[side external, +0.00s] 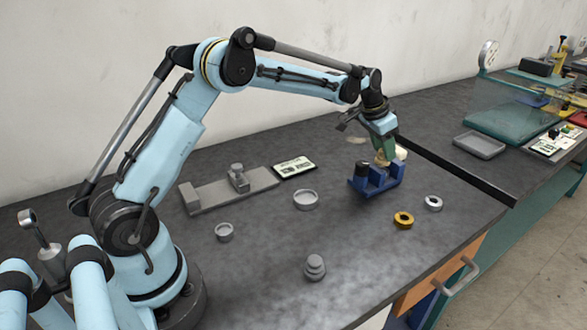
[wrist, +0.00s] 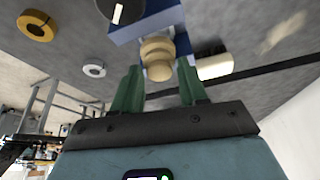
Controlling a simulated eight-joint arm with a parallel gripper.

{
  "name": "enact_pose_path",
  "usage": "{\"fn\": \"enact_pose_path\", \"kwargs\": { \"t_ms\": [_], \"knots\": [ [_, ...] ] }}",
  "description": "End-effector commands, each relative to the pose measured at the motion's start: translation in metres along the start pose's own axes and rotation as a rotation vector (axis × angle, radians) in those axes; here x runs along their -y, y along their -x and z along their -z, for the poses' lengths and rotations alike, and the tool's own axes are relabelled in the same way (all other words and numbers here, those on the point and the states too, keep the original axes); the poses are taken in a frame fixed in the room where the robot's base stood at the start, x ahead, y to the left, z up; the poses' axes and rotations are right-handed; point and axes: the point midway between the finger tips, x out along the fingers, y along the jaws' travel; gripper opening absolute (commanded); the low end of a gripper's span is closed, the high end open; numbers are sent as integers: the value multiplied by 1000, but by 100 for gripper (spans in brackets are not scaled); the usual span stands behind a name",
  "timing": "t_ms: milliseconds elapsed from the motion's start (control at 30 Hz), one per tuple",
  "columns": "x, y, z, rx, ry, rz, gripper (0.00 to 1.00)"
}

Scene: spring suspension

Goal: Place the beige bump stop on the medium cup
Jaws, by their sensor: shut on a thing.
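The beige bump stop (side external: 380,159) is between the green fingers of my gripper (side external: 383,150), at the blue block. In the wrist view the stepped beige bump stop (wrist: 157,50) lies between the two fingertips of my gripper (wrist: 160,78), in front of the blue block. My gripper is shut on it. Whether the bump stop still touches the block is unclear. I cannot tell which is the medium cup.
The blue block (side external: 375,182) has a white cylinder (side external: 401,153) beside my gripper. A yellow ring (side external: 403,220), a pale ring (side external: 433,203) and a stepped grey piece (side external: 315,268) stand nearer the front. A grey fixture (side external: 215,194) lies behind the cups. A black strip borders the right.

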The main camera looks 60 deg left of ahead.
Motion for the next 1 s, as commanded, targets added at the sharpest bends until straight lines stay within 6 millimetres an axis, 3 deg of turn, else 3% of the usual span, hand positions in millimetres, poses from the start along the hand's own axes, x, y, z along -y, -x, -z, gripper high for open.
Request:
{"fn": "enact_pose_path", "kwargs": {
  "t_ms": [200, 567, 600, 733, 767, 1000],
  "knots": [
    [0, -20, -8, -1, 0, 0, 13],
    [-1, -23, -10, -1, 0, 0, 13],
    [-1, -24, -10, -1, 0, 0, 44],
    [-1, -24, -10, -1, 0, 0, 64],
    [-1, -23, -10, -1, 0, 0, 68],
    [-1, -23, -10, -1, 0, 0, 68]
  ]
}}
